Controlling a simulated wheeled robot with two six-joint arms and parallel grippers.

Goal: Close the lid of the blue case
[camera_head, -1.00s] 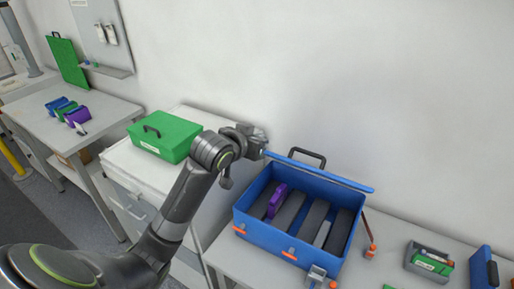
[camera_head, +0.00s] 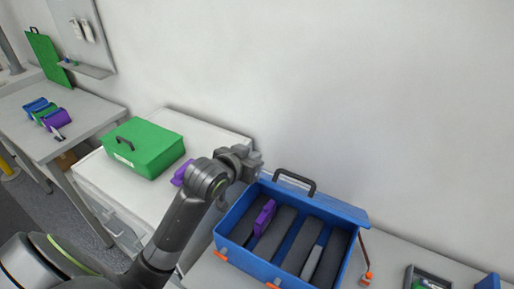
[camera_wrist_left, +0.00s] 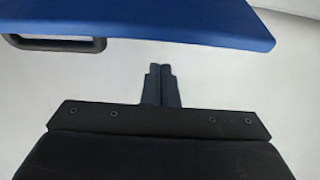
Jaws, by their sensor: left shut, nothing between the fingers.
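The blue case (camera_head: 243,267) stands on the bench at the lower right in the head view, its inside visible. Its blue lid (camera_head: 335,207) is raised along the back edge, with a black handle (camera_head: 296,181) above it. The lid (camera_wrist_left: 150,22) and part of its handle (camera_wrist_left: 55,43) also show in the left wrist view. Inside are dark dividers and a purple piece (camera_head: 265,217). My left gripper (camera_head: 259,166) is shut and empty by the lid's left end; the shut fingers (camera_wrist_left: 161,70) point toward the lid, with a gap in the picture. My right gripper is out of view.
A closed green case (camera_head: 145,148) sits on the white cabinet to the left, with a purple object (camera_head: 180,174) partly behind my arm. The wall is close behind the blue case. An orange-tipped tool (camera_head: 367,278) and a grey tray (camera_head: 428,277) are at its right.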

